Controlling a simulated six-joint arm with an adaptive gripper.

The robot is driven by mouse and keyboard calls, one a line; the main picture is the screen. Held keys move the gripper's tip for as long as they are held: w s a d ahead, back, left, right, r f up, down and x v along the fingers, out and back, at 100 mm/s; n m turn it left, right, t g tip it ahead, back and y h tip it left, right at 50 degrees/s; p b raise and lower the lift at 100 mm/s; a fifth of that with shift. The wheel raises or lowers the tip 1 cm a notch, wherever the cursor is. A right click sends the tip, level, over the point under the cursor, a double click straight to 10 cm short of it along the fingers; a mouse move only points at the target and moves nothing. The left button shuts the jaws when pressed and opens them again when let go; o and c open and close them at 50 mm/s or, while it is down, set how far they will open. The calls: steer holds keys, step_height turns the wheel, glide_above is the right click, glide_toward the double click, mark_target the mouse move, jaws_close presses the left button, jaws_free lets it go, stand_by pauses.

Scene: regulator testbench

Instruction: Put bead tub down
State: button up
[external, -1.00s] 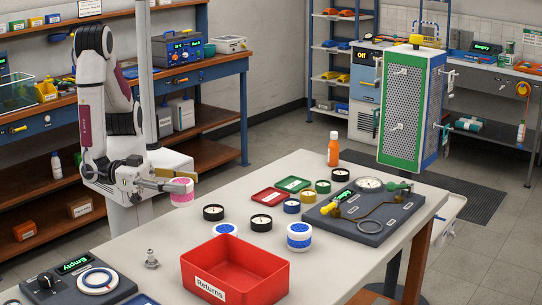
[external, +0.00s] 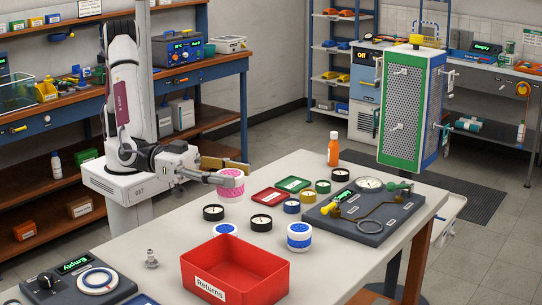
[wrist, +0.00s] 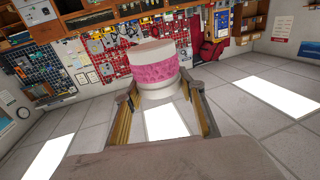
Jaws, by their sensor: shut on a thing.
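The bead tub (external: 231,188), white with a pink patterned band, is held at the left edge of the white table in the external view. My gripper (external: 226,178) is shut on it. The gap between the tub's underside and the table is hard to judge. In the wrist view the tub (wrist: 152,68) is between the two fingers of my gripper (wrist: 160,92), its pink band facing the camera.
A black-rimmed dish (external: 213,213) sits just in front of the tub, with another (external: 261,222) to its right. Blue-and-white tubs (external: 299,237), a red returns bin (external: 235,270) and a gauge board (external: 365,217) occupy the table. An orange bottle (external: 334,149) stands at the back.

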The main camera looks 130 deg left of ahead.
steer(key=shift+d+f, duration=0.1)
steer(key=shift+f, duration=0.1)
steer(key=shift+f, duration=3.1)
steer(key=shift+f, duration=1.85)
steer(key=shift+f, duration=0.2)
steer(key=o, duration=1.2)
steer(key=shift+c, duration=0.2)
steer(key=shift+r, duration=0.15)
glide_toward(230, 202)
steer(key=s+a+f, duration=0.1)
steer(key=s+f, duration=0.3)
steer(key=f, duration=0.1)
steer(key=shift+a, duration=0.3)
